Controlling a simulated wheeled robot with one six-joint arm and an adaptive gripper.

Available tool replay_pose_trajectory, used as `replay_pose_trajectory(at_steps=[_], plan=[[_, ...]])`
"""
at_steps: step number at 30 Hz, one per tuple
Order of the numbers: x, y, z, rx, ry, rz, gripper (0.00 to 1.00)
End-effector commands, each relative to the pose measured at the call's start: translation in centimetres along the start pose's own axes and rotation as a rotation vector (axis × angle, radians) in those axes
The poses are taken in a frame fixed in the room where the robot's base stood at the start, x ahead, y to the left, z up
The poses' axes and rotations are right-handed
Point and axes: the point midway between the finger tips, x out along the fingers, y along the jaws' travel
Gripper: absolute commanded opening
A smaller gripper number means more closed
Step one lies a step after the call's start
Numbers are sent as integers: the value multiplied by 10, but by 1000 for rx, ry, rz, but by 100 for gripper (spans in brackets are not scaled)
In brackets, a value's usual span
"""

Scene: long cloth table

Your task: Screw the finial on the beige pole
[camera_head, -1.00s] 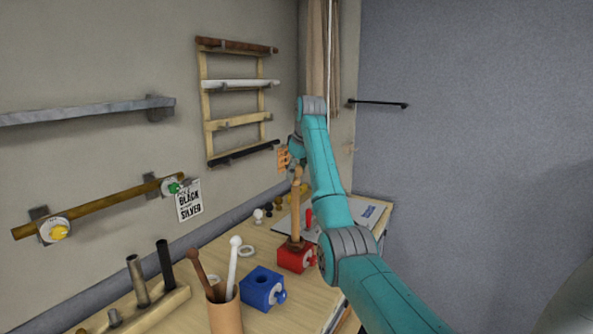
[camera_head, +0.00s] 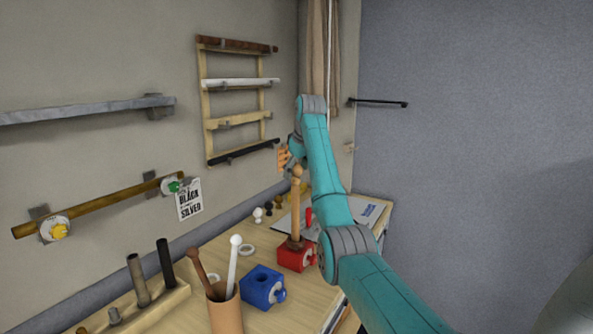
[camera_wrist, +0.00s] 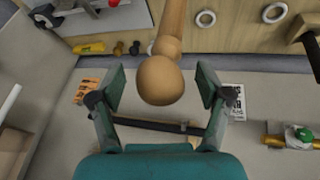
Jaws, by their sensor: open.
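The beige pole (camera_head: 295,215) stands upright in a red clamp block (camera_head: 294,257) on the table. A round beige finial (camera_head: 297,171) sits at its top end; whether it is fully seated cannot be told. In the wrist view the finial (camera_wrist: 161,80) is a large ball, with the pole (camera_wrist: 170,25) running away behind it. My gripper (camera_wrist: 160,92) is open, with one finger on each side of the finial and a clear gap at both. In the head view my gripper is small and partly hidden by my arm, just above the pole's top.
A blue clamp block (camera_head: 262,287) and a cup (camera_head: 225,312) holding a brown and a white rod stand nearer. Wall racks hold rods. The air right of my arm is clear.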

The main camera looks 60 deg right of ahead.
Motion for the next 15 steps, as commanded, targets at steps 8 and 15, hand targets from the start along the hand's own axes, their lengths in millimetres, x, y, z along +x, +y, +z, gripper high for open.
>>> replay_pose_trajectory(at_steps=[8,15], plan=[[1,0,-4,0,1,0,77],[2,0,-4,-2,1,-1,77]])
